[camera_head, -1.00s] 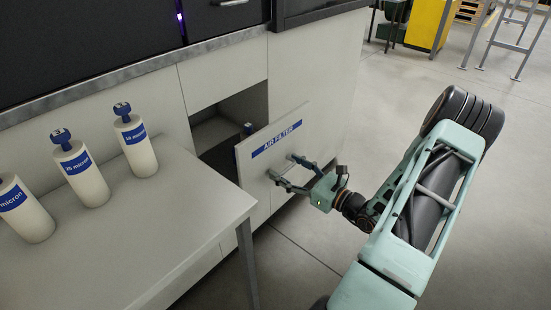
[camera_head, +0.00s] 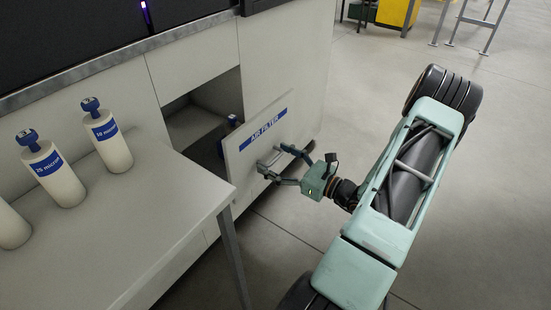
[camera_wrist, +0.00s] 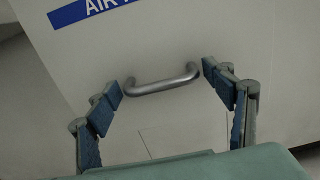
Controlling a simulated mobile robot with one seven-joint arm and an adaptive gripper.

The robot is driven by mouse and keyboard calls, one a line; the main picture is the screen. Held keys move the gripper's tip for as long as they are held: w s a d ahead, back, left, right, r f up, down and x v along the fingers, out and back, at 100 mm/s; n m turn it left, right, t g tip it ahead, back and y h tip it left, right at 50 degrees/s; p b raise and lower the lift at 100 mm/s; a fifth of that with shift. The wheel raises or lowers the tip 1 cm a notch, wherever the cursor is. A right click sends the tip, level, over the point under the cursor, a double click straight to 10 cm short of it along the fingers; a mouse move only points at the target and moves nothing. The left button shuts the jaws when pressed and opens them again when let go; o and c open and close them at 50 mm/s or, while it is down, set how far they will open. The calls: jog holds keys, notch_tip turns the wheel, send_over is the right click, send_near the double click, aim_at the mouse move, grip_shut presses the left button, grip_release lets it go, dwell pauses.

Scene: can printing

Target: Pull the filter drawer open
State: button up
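The filter drawer's white front panel (camera_head: 243,163), with a blue "AIR FILTER" label (camera_head: 266,131), stands out from the cabinet, so the drawer is part-way open. A blue-topped object (camera_head: 232,121) shows behind the panel in the drawer. The grey bar handle (camera_wrist: 162,83) is on the panel in the wrist view. My gripper (camera_head: 273,162) is at the handle. The rest of the drawer is hidden behind the panel.
A grey table (camera_head: 150,215) stands left of the drawer, its near corner and leg (camera_head: 233,260) close to the panel. Several white bottles with blue caps, including one labelled 25 micron (camera_head: 58,178), stand on it.

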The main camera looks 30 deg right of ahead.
jog(key=shift+o, duration=0.5)
jog(key=v, duration=1.2)
